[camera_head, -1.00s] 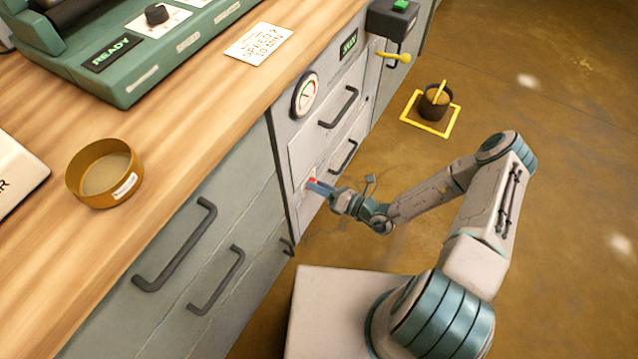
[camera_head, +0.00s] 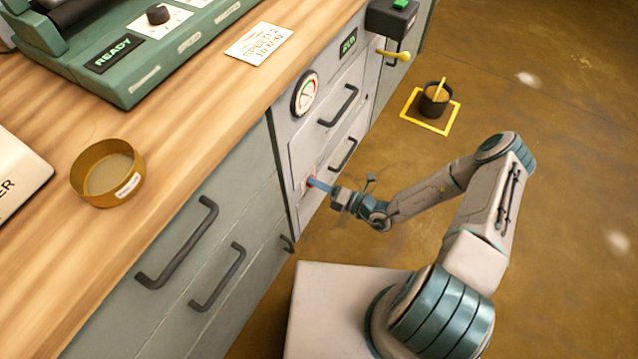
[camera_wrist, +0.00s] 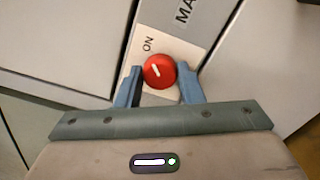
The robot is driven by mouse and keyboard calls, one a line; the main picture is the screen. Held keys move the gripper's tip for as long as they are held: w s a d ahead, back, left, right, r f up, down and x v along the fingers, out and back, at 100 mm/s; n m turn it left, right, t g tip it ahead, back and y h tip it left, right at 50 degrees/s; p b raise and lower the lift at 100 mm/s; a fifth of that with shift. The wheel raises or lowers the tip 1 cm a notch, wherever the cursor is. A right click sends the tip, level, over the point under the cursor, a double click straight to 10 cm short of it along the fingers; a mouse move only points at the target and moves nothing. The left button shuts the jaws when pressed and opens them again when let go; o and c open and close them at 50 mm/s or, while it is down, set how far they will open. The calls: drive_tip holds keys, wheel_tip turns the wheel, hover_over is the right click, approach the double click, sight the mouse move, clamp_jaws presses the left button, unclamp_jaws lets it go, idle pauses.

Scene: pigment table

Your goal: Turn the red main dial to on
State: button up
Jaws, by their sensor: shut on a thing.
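The red main dial (camera_wrist: 159,71) sits on a pale plate (camera_wrist: 182,50) on the cabinet front. My gripper (camera_wrist: 160,78) is shut on the dial, one blue finger at each side. In the head view my gripper (camera_head: 313,182) reaches the lower cabinet front from the right.
Dark drawer handles (camera_head: 338,106) and a round gauge (camera_head: 306,93) are above the dial. A yellow lever (camera_head: 393,55) sticks out farther along the cabinet. A dark pot (camera_head: 434,100) stands in a yellow floor square. The floor right of my arm is clear.

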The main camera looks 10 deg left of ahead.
drive_tip(key=o, duration=1)
drive_tip(key=shift+d, duration=0.1)
drive_tip(key=p+v, duration=0.1)
drive_tip(key=v, duration=1.2)
drive_tip(key=shift+s+d+p, duration=0.25)
drive_tip(key=shift+d+p, duration=0.05)
